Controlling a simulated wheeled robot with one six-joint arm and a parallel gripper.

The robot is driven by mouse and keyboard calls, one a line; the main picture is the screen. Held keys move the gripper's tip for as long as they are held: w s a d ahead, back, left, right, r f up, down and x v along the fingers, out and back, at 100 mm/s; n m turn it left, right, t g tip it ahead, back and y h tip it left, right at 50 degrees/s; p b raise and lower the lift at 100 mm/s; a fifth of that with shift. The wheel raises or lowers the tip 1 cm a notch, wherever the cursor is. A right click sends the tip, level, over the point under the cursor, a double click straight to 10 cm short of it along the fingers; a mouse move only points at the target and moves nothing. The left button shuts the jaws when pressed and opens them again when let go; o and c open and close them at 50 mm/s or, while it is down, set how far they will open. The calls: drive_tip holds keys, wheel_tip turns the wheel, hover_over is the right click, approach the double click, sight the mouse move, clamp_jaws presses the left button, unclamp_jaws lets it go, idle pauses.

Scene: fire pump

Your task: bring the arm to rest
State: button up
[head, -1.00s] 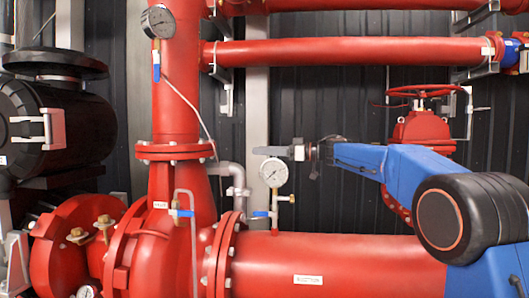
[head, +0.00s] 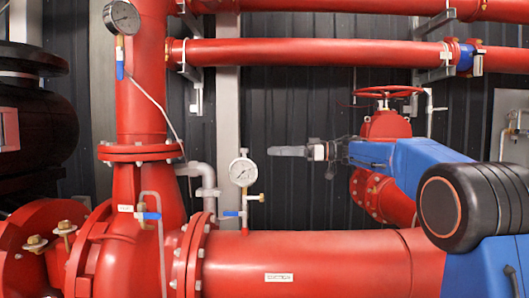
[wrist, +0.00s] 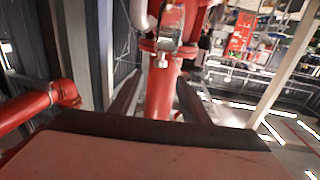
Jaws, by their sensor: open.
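My blue arm (head: 430,165) reaches in from the right in the head view, its forearm pointing left above the large red suction pipe. My gripper (head: 285,151) is at its end, to the right of the lower pressure gauge (head: 242,171) and apart from it. In the wrist view my gripper (wrist: 155,100) shows two dark fingers spread apart, with a vertical red pipe (wrist: 160,85) seen beyond the gap. Nothing is held between the fingers.
The red suction pipe (head: 320,268) runs below my arm. A red handwheel valve (head: 388,97) stands behind the forearm. Horizontal red pipes (head: 310,52) cross above. The dark wall panel (head: 290,105) above my gripper is clear of fittings.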

drive_tip(key=shift+s+d, duration=0.15)
drive_tip(key=shift+d, duration=0.65)
